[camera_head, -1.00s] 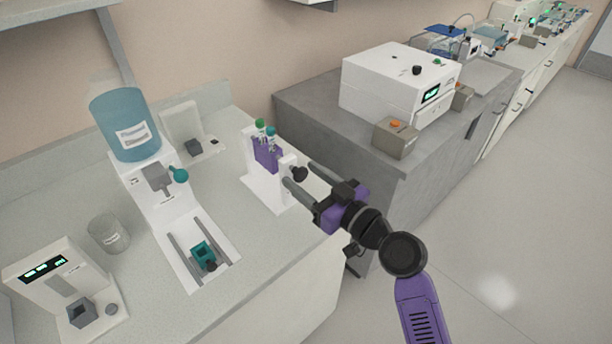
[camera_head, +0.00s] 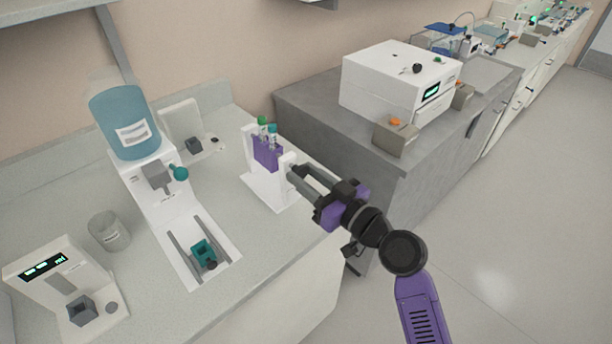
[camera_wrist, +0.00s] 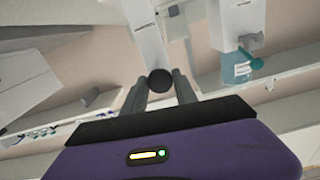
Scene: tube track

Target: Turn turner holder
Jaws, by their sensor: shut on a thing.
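The turner holder is a white stand (camera_head: 270,190) on the counter with a purple rack (camera_head: 267,153) between its uprights. Tubes with green and teal caps stand upright in the rack. A dark round knob on its right side is mostly hidden by my fingers in the head view; in the wrist view the black knob (camera_wrist: 160,81) sits between the fingertips. My gripper (camera_head: 294,172) reaches in from the right and is shut on the knob. The wrist view also shows my gripper (camera_wrist: 160,88) and the white upright (camera_wrist: 147,35) behind the knob.
Left of the stand are a dispenser with a blue bottle (camera_head: 125,118), a glass beaker (camera_head: 108,231), a teal holder on rails (camera_head: 204,252) and a small device with a display (camera_head: 62,285). A white machine (camera_head: 398,82) stands on the grey bench to the right.

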